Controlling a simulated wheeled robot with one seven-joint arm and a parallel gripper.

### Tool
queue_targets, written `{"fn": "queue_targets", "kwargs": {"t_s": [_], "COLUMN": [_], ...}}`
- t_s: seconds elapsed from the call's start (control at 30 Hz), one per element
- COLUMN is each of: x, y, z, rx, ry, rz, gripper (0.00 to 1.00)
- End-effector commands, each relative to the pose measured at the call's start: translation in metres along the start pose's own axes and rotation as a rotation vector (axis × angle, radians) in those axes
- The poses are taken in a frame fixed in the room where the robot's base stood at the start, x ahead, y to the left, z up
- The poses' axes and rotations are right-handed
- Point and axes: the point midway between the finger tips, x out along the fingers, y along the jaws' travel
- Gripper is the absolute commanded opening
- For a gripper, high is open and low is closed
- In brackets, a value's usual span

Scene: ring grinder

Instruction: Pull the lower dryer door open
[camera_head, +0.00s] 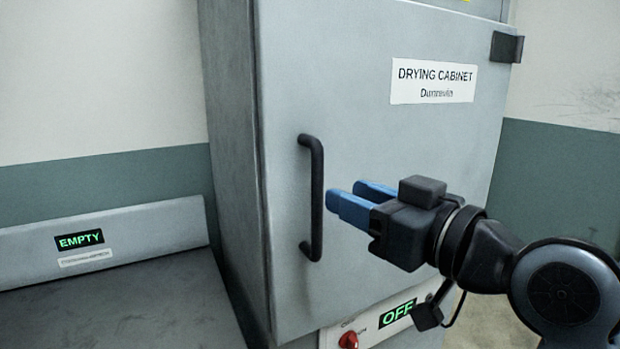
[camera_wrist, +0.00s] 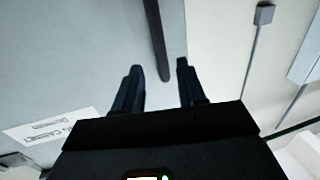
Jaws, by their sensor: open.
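The grey lower dryer door (camera_head: 380,130) carries a "DRYING CABINET" label (camera_head: 432,82) and looks shut. Its black vertical bar handle (camera_head: 316,200) is near the door's left edge. My gripper (camera_head: 348,198) is open, its blue fingers pointing left toward the handle, just right of it in the head view. In the wrist view my gripper (camera_wrist: 159,68) shows two dark fingers apart, with the handle (camera_wrist: 158,40) running down from the top between their tips. I cannot tell whether the handle is within finger reach. The jaws hold nothing.
A black hinge (camera_head: 506,47) is at the door's upper right. Below the door is a panel with a red knob (camera_head: 348,340) and an "OFF" display (camera_head: 397,313). A grey bench unit (camera_head: 110,300) with an "EMPTY" display (camera_head: 80,240) stands left of the cabinet.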

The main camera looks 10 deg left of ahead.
Motion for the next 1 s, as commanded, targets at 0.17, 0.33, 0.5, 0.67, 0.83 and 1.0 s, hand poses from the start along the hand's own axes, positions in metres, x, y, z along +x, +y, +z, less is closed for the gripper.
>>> {"fn": "queue_targets", "kwargs": {"t_s": [0.17, 0.33, 0.5, 0.67, 0.83, 1.0], "x": [0.018, 0.044, 0.066, 0.076, 0.078, 0.077], "y": [-0.001, -0.002, -0.001, -0.001, 0.0, -0.001], "z": [-0.003, -0.003, -0.003, -0.001, -0.001, -0.001], "rx": [-0.002, -0.002, -0.001, -0.001, -0.002, -0.002], "ry": [-0.001, -0.001, 0.001, 0.001, 0.001, 0.001], "rz": [-0.005, -0.005, -0.004, -0.002, -0.001, -0.001], "gripper": [0.4, 0.4, 0.4, 0.4, 0.4, 0.35]}}
